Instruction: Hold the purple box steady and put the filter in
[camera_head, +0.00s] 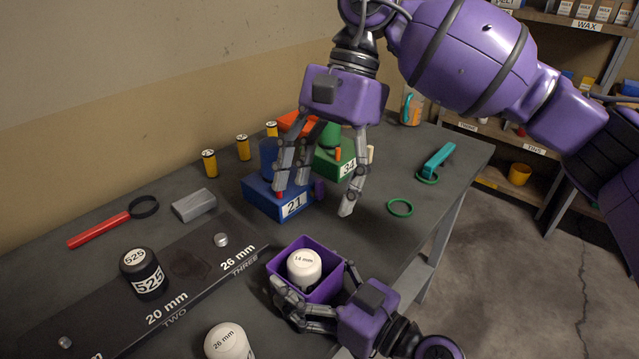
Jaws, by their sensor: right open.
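The purple box (325,246) stands open-topped at the table's front. A white cylinder marked 14 mm (304,264) sits inside it, its top showing above the rim. My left gripper (312,290) has its fingers around the near and right sides of the purple box, seemingly closed on it. My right gripper (315,198) is open and points down over the blue box marked 21 (262,199), with nothing held. Its fingers partly hide that box and the blue cylinder (268,158) in it. A white cylinder marked 26 mm (226,340) stands at the bottom edge.
A green box marked 34 (330,169) is behind the blue one. Several yellow batteries (209,163), a red magnifier (105,228), a grey block (194,205) and green ring (400,207) lie around.

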